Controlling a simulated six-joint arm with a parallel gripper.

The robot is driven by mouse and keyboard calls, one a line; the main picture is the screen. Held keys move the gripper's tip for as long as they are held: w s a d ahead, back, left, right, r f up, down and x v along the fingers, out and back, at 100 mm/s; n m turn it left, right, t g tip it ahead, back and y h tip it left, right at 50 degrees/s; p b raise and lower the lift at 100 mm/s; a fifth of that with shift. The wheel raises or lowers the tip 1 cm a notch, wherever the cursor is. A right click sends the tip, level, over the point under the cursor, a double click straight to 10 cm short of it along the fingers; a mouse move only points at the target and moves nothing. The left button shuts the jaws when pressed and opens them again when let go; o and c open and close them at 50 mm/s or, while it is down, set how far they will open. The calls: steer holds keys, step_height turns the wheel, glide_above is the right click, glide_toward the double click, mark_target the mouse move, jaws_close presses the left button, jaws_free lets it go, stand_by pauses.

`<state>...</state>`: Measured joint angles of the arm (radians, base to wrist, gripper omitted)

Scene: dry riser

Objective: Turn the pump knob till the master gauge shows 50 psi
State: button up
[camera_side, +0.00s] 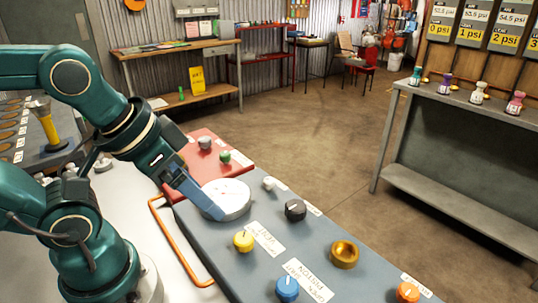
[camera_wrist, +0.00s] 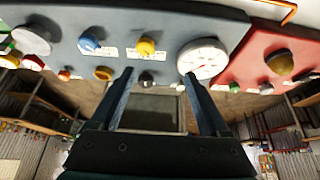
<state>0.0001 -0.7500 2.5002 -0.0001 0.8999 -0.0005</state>
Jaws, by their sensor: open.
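The round white gauge (camera_side: 228,199) is set in the grey panel. Its needle and numbers are too small to read. In the side view my gripper (camera_side: 214,212) overlaps the gauge's left edge; I cannot tell whether it touches. A black knob (camera_side: 295,210) with a pale pointer line sits right of the gauge. A yellow knob (camera_side: 243,241) and a blue knob (camera_side: 287,288) sit nearer. I cannot tell which is the pump knob. In the wrist view my gripper (camera_wrist: 157,78) is open and empty, with a dark knob (camera_wrist: 147,80) showing between the fingers and the gauge (camera_wrist: 202,60) beyond.
A gold knob (camera_side: 344,254), an orange knob (camera_side: 407,292) and a small white knob (camera_side: 269,183) share the panel. A red panel (camera_side: 200,170) carries grey and green knobs. An orange rail (camera_side: 180,245) runs along the panel's left edge. A bench (camera_side: 470,105) stands right, beyond open floor.

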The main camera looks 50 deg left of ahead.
steer(key=w+r+n, duration=0.4)
steer(key=r+n, duration=0.1)
steer(key=n, duration=0.1)
steer(key=n+g, duration=0.4)
steer(key=n, duration=0.3)
glide_above(296, 205)
step_height(296, 205, down, 5)
steer(key=shift+g, duration=0.8)
step_height(296, 205, down, 9)
steer(key=shift+r, duration=0.1)
jaws_close()
steer(key=shift+m, duration=0.3)
